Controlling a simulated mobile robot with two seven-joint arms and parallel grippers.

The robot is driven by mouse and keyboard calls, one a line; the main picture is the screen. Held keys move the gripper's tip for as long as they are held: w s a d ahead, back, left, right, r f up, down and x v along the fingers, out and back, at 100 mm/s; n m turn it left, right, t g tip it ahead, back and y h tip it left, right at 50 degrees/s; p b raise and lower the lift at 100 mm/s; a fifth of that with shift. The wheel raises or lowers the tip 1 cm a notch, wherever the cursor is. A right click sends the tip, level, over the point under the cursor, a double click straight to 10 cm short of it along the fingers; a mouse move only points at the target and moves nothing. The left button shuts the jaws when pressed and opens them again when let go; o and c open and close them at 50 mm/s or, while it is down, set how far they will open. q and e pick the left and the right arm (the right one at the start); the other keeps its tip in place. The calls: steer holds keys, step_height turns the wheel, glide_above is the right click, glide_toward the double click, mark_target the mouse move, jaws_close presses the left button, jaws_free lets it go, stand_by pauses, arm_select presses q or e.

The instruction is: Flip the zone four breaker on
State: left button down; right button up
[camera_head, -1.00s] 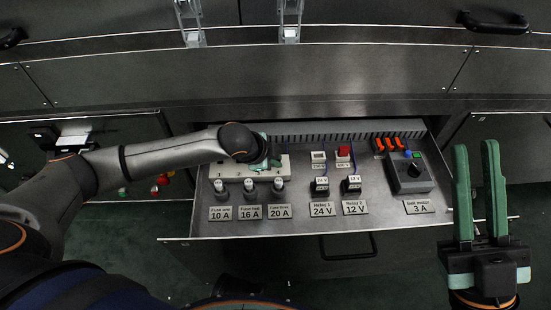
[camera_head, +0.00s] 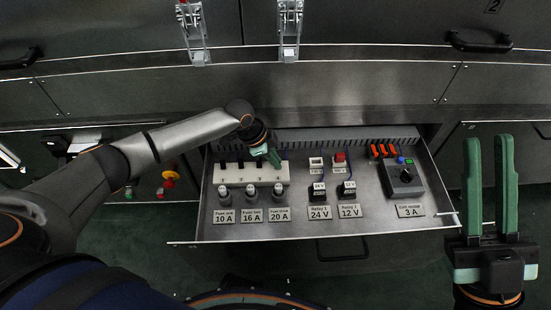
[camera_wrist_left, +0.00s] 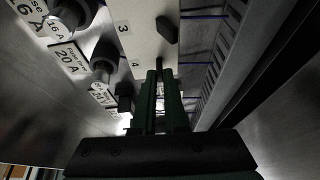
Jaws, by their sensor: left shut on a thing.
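The white breaker block (camera_head: 250,175) sits at the back left of the open drawer, with black levers along its top. My left gripper (camera_head: 276,160) is at the block's right end, pointing down. In the left wrist view its green fingers (camera_wrist_left: 159,72) are shut on the zone four breaker lever (camera_wrist_left: 158,62), beside the printed 4; the fingers hide most of the lever. The zone three lever (camera_wrist_left: 167,30) stands free beside the printed 3. My right gripper (camera_head: 488,142) is open and empty, right of the drawer.
Fuse holders (camera_head: 251,197) stand in front of the block. Relays (camera_head: 319,190), orange parts (camera_head: 382,151) and a grey knob box (camera_head: 402,178) are farther right. A slotted duct (camera_head: 330,143) runs along the drawer's back. The drawer's front floor is mostly free.

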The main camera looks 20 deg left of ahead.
mark_target(267, 166)
arm_select(q)
steer(key=shift+w+a+f+g+b, duration=0.2)
steer(key=shift+w+g+b, duration=0.15)
steer(key=shift+g, duration=0.35)
steer(key=shift+s+r, duration=0.1)
steer(key=shift+h, duration=0.3)
steer(key=c, duration=1.2)
jaws_free()
steer(key=shift+c, duration=0.2)
steer(key=shift+r, duration=0.15)
steer(key=p+v, duration=0.3)
steer(key=v, duration=0.4)
